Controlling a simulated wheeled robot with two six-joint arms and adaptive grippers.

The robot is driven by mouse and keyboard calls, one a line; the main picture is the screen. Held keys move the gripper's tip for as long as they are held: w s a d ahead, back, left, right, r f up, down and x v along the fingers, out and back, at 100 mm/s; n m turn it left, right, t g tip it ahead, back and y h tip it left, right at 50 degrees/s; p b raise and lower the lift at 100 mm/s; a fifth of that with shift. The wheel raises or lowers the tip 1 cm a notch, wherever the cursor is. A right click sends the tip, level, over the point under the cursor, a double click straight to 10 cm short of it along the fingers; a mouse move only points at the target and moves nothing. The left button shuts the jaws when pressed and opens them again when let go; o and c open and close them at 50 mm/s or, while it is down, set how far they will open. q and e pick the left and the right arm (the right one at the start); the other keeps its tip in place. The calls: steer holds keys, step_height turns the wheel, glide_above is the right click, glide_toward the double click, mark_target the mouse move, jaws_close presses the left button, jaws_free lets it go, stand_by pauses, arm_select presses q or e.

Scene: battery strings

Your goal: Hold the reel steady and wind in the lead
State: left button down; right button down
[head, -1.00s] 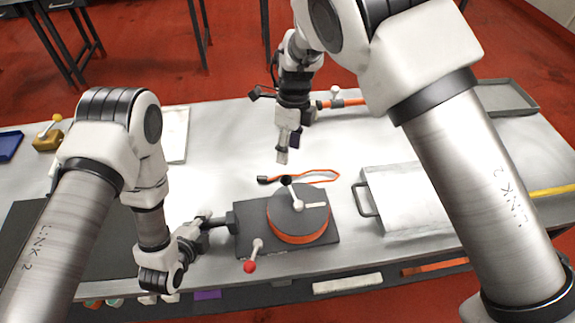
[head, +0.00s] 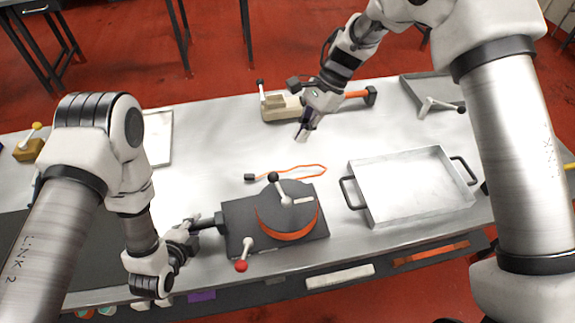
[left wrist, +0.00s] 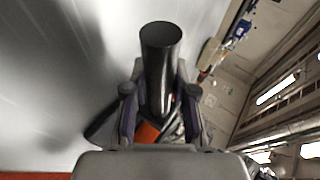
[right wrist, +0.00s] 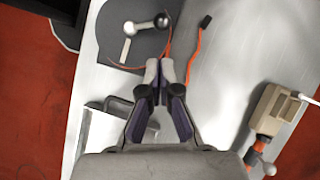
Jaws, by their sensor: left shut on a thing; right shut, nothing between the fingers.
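The reel (head: 290,222) is a dark drum with orange lead wound around it, on a dark base plate (head: 236,222). A crank with a black knob (head: 273,177) is on top; the knob also shows in the right wrist view (right wrist: 162,20). The loose lead (head: 312,167) lies behind the reel, ending in a black plug (head: 250,177). A red-knobbed lever (head: 241,265) is at the base's front. My left gripper (head: 197,228) is shut on the base's black handle (left wrist: 160,60), left of the reel. My right gripper (head: 302,136) is shut and empty, behind the reel, apart from the crank.
A metal tray with black handles (head: 362,213) stands right of the reel. A beige device with an orange part (head: 282,107) sits behind my right gripper. A grey tray (head: 415,88) is at the back right.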

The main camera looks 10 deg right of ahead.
steer(key=d+f+m+y, duration=0.2)
steer(key=d, duration=0.4)
glide_above(288, 182)
steer(key=d, duration=0.1)
steer(key=shift+t, duration=0.3)
step_height(288, 182, down, 8)
steer(key=shift+a+f, duration=0.1)
steer(key=shift+a, duration=0.35)
